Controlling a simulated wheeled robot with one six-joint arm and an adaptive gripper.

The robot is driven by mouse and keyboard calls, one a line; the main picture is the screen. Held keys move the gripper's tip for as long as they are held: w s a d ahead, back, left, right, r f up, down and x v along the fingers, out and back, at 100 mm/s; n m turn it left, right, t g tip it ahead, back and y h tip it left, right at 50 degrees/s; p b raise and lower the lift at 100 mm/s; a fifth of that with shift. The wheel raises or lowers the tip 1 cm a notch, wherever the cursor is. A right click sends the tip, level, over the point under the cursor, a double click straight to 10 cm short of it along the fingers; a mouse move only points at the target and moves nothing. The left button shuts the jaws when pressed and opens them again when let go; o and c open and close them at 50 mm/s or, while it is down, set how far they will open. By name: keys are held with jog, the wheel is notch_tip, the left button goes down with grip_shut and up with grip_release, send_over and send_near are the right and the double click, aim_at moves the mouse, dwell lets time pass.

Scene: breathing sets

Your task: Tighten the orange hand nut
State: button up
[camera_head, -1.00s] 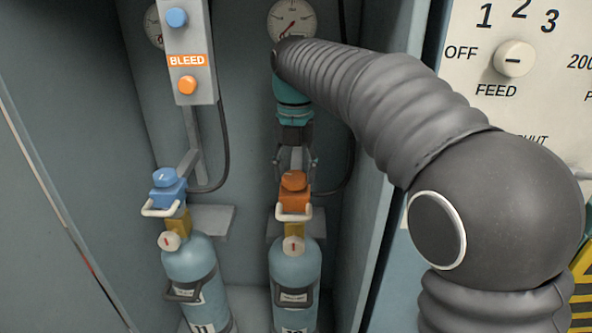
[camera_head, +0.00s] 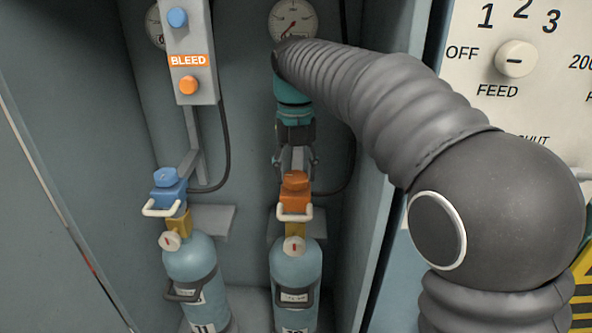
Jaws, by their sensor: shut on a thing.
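The orange hand nut (camera_head: 294,180) sits on top of the orange valve block of the right cylinder (camera_head: 296,262). My gripper (camera_head: 295,166) points down from above and is shut on the nut, with its fingers around the nut's upper part. The exact finger contact is small and hard to see. My arm comes in from the right and hides part of the space behind it. A blue hand nut (camera_head: 165,175) sits on the left cylinder (camera_head: 190,258), clear of my gripper.
A grey panel marked BLEED (camera_head: 187,60), with a blue and an orange button, hangs at the upper left. A gauge (camera_head: 293,20) is behind my arm. White handles (camera_head: 295,214) project from the valves. The cabinet's side wall (camera_head: 375,255) stands close on the right.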

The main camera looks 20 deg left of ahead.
aim_at(295, 174)
jog(key=o, duration=1.2)
jog(key=shift+c, duration=0.2)
notch_tip(295, 174, up, 12)
